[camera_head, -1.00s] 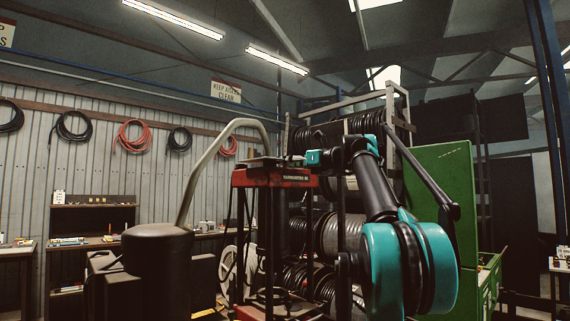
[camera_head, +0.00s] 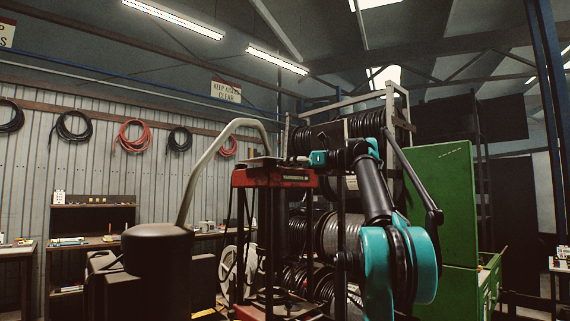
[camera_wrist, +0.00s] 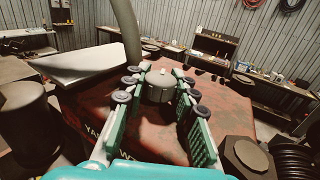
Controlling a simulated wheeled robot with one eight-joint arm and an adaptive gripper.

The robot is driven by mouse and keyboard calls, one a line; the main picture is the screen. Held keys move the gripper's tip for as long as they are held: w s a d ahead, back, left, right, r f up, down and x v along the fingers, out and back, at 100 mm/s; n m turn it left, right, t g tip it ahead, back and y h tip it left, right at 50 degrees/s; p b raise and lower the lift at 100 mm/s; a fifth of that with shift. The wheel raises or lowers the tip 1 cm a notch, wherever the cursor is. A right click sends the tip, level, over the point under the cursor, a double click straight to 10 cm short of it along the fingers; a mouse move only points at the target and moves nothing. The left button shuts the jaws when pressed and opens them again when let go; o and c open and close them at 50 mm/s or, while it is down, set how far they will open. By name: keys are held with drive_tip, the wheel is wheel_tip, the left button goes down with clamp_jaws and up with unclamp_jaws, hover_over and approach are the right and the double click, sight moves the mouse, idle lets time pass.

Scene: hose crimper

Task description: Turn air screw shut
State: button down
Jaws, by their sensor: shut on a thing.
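The air screw (camera_wrist: 160,86) is a short grey knob with a pale tip, upright on the red top of the crimper (camera_wrist: 95,108). In the wrist view my gripper (camera_wrist: 160,88) has its teal fingers with dark round pads on both sides of the knob, shut on it. The head view shows the red crimper head (camera_head: 300,181) on its dark posts. There my gripper (camera_head: 291,160) is small and dark at the head's top right edge. The screw cannot be made out in that view.
A bent grey pipe (camera_head: 205,165) rises from a dark cylinder (camera_head: 157,250) to the crimper top. A dark hex nut or bolt head (camera_wrist: 247,157) sits at the right in the wrist view. Hose reels (camera_head: 340,235) and a green cabinet (camera_head: 445,200) stand behind.

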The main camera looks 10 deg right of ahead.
drive_tip(key=shift+g+y, duration=0.3)
drive_tip(key=shift+g, duration=0.1)
drive_tip(key=c, duration=1.2)
unclamp_jaws()
drive_tip(key=shift+o, duration=0.2)
drive_tip(key=shift+t, duration=0.3)
